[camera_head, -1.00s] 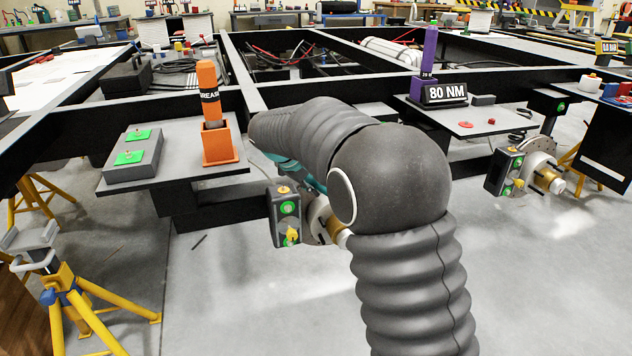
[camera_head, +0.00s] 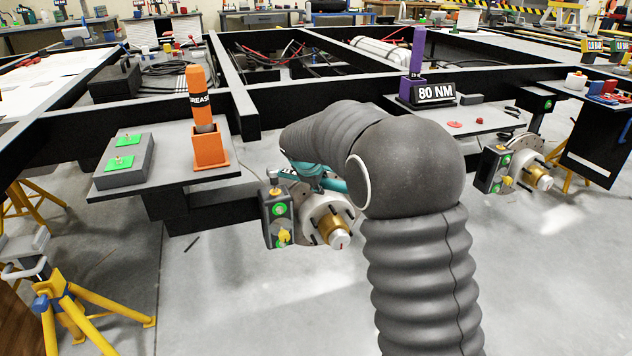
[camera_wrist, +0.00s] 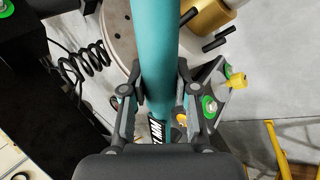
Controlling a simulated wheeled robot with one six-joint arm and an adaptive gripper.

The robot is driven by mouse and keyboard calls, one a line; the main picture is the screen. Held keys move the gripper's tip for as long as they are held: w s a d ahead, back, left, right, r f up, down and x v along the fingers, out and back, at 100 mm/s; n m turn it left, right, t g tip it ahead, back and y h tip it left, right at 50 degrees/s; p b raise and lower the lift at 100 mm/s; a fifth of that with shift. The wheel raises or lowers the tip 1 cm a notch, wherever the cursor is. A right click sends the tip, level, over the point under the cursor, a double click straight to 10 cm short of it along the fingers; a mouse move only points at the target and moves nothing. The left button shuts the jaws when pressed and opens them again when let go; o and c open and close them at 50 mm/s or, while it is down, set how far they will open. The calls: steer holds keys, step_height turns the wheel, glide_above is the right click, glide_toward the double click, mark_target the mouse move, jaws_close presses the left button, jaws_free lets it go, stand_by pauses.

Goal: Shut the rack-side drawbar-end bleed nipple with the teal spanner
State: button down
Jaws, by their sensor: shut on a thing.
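My gripper (camera_wrist: 156,92) is shut on the teal spanner (camera_wrist: 152,55), whose thick handle runs up the wrist view between the fingers. In the head view the teal spanner (camera_head: 331,184) shows beside the near hub, mostly behind my arm. Its grey end appears to reach left above the near dark block (camera_head: 268,222); contact cannot be told. This block has green rings and a yellow fitting (camera_head: 284,237), also in the wrist view (camera_wrist: 237,80). A small fitting (camera_head: 275,191) stands on its top. A similar block (camera_head: 490,171) is at the right hub. Which is the rack-side drawbar-end nipple is not marked.
The near hub (camera_head: 338,239) has a brass centre and studs close to the spanner. Black chassis beams (camera_head: 300,103) cross behind. An orange grease holder (camera_head: 210,147) stands on the left shelf, and a purple tool (camera_head: 417,50) by an 80 NM sign.

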steer(key=shift+w+d+f+n+t+y+p, duration=0.15)
steer(key=shift+w+d+n+y+p, duration=0.2)
steer(key=shift+w+n+p, duration=0.4)
steer(key=shift+w+d+r+n+t+y+p, duration=0.1)
steer(key=shift+w+n+y+p, duration=0.45)
steer(key=shift+w+p, duration=0.4)
steer(key=shift+w+d+f+n+t+y+p, duration=0.15)
steer(key=shift+w+d+n+y+p, duration=0.15)
steer(key=shift+w+n+p, duration=0.5)
steer(key=shift+s+a+f, duration=0.1)
steer(key=shift+s+f, duration=0.05)
steer(key=shift+f, duration=0.05)
steer(key=shift+f+b, duration=0.75)
steer(key=shift+f, duration=0.15)
steer(key=shift+s+a+m+h+b, duration=0.2)
steer(key=shift+s+m+h+b, duration=0.55)
steer(key=shift+b, duration=1.95)
steer(key=shift+s+a+m+b, duration=0.15)
steer(key=shift+s+m+b, duration=0.55)
steer(key=shift+b, duration=0.15)
steer(key=s+a+m+g+h+b, duration=0.2)
steer(key=s+a+m+h+b, duration=0.1)
steer(key=s+m, duration=0.3)
steer(key=shift+s+a+b, duration=0.2)
steer(key=shift+a+b, duration=0.1)
steer(key=shift+a, duration=0.25)
